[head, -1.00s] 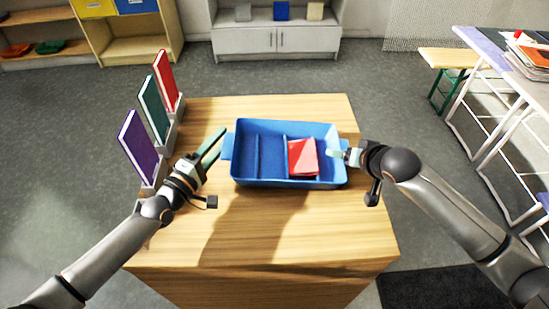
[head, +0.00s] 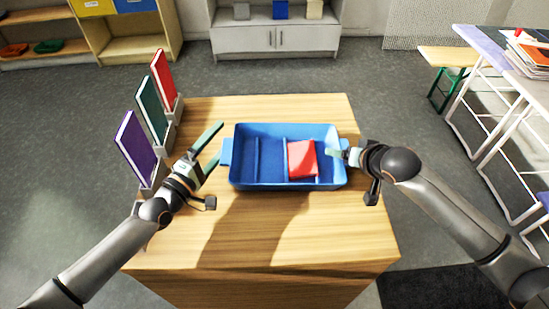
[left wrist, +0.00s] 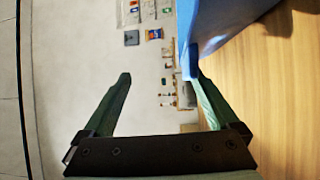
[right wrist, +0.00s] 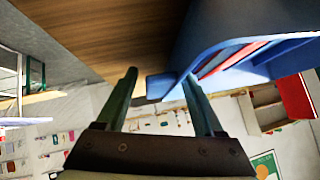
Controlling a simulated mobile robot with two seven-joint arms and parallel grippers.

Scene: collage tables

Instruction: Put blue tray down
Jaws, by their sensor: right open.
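The blue tray (head: 240,183) appears to rest on the wooden table (head: 320,230), though contact along its underside is hidden. A red block-like item (head: 302,159) lies in its right part. My left gripper (head: 217,143) is open at the tray's left handle (head: 226,152). In the left wrist view, the blue tray (left wrist: 215,25) lies close against one finger of the wide-open left gripper (left wrist: 158,72). My right gripper (head: 340,153) is at the tray's right end. In the right wrist view, the right gripper (right wrist: 160,76) is open, with the tray's handle (right wrist: 160,88) between the fingertips.
Purple (head: 134,148), green (head: 153,105) and red (head: 163,78) books stand upright in grey holders along the table's left edge, close to my left arm. The table's front part is clear. A white-framed table (head: 490,110) stands at the right.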

